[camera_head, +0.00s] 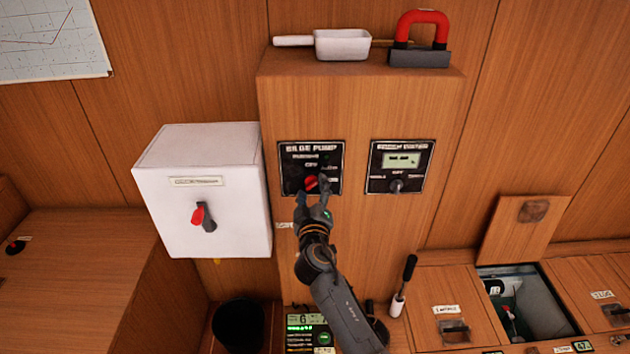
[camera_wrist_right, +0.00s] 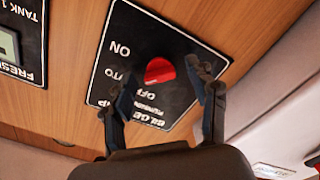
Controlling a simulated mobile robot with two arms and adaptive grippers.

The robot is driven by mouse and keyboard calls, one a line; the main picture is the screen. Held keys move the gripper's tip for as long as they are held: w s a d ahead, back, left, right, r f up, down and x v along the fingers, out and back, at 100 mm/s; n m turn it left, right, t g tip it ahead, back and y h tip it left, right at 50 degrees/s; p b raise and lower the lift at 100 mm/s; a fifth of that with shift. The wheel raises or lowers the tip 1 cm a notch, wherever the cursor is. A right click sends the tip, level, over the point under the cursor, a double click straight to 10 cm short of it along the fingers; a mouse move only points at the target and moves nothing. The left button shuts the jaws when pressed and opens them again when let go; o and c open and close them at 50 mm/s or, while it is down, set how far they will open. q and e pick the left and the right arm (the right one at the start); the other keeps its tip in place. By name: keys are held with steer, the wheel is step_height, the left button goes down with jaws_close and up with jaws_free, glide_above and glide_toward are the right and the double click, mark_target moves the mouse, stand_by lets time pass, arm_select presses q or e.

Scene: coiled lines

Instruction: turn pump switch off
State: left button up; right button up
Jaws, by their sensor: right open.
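The bilge pump panel (camera_head: 297,153) is a black plate on the front of a wooden cabinet. It carries a red pump switch knob (camera_head: 311,182), which also shows in the right wrist view (camera_wrist_right: 159,70). My right gripper (camera_head: 315,190) is open in front of the panel's lower part. In the right wrist view its two fingers (camera_wrist_right: 164,95) stand either side of the knob's line, with the knob showing between and beyond the tips. Whether a finger touches the knob I cannot tell. My left gripper is not in view.
A second black panel (camera_head: 402,160) with a display and dark knob sits right of the pump panel. A white box (camera_head: 200,175) with a red-handled switch stands out at left. A scoop (camera_head: 342,44) and a red-handled block (camera_head: 420,38) lie on top. An open hatch (camera_head: 525,300) is at lower right.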

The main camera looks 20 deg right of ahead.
steer(key=shift+s+a+r, duration=0.1)
steer(key=shift+r, duration=0.05)
steer(key=shift+c, duration=0.2)
steer(key=c, duration=1.1)
steer(key=n, duration=0.4)
steer(key=shift+r+n+p, duration=0.1)
steer(key=shift+n+p, duration=0.25)
steer(key=shift+n, duration=2.15)
steer(key=o, duration=1.1)
steer(key=shift+o, duration=0.2)
